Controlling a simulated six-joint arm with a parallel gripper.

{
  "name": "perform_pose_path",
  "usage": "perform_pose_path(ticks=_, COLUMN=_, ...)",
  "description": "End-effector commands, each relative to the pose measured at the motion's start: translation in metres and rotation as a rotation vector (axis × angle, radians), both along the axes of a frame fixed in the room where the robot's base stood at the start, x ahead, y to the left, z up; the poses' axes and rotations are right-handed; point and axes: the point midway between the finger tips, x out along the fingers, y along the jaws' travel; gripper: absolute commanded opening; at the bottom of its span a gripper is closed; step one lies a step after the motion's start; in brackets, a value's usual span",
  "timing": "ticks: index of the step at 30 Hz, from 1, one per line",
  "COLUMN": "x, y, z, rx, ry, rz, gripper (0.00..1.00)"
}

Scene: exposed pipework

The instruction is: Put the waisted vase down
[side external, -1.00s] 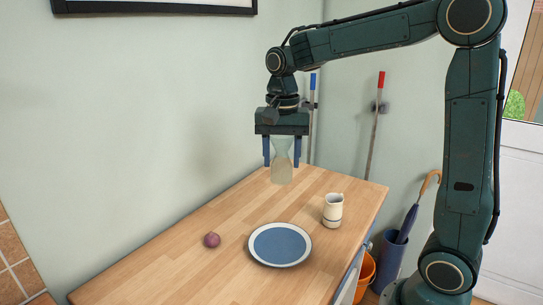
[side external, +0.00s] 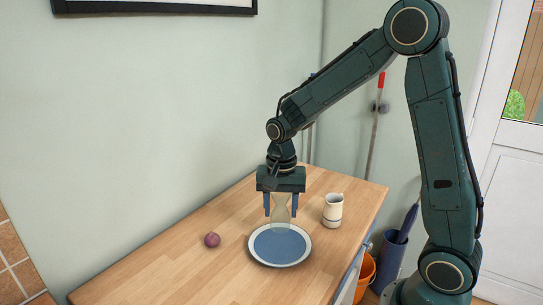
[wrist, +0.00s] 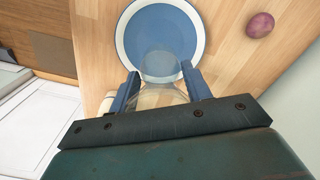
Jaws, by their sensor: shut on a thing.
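The waisted vase (side external: 281,213) is see-through, pale and narrow in the middle. My gripper (side external: 281,213) is shut on it, with one blue finger on each side, and the vase is upright. In the side view its lower end overlaps the far part of the blue plate with a white rim (side external: 254,254); I cannot tell whether it touches the plate. In the wrist view the vase (wrist: 160,66) shows between my gripper's fingers (wrist: 163,84), its far end over the plate (wrist: 122,36).
A purple onion-like ball (side external: 212,240) lies on the wooden counter (side external: 150,262) left of the plate. A small white jug (side external: 333,210) stands right of the vase. The counter's left part is clear. An orange bucket (side external: 366,270) and a blue umbrella bin (side external: 391,255) stand beyond the right edge.

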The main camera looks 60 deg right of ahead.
Motion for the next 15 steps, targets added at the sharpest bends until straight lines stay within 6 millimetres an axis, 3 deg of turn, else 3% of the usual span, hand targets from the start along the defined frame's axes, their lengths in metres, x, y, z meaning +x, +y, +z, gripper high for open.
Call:
perform_pose_path(ticks=4, x=0.000, y=0.000, z=-0.015, rx=0.000, ry=0.000, rz=0.000, gripper=0.22)
perform_pose_path(ticks=15, x=0.000, y=0.000, z=-0.025, rx=0.000, ry=0.000, rz=0.000, gripper=0.22)
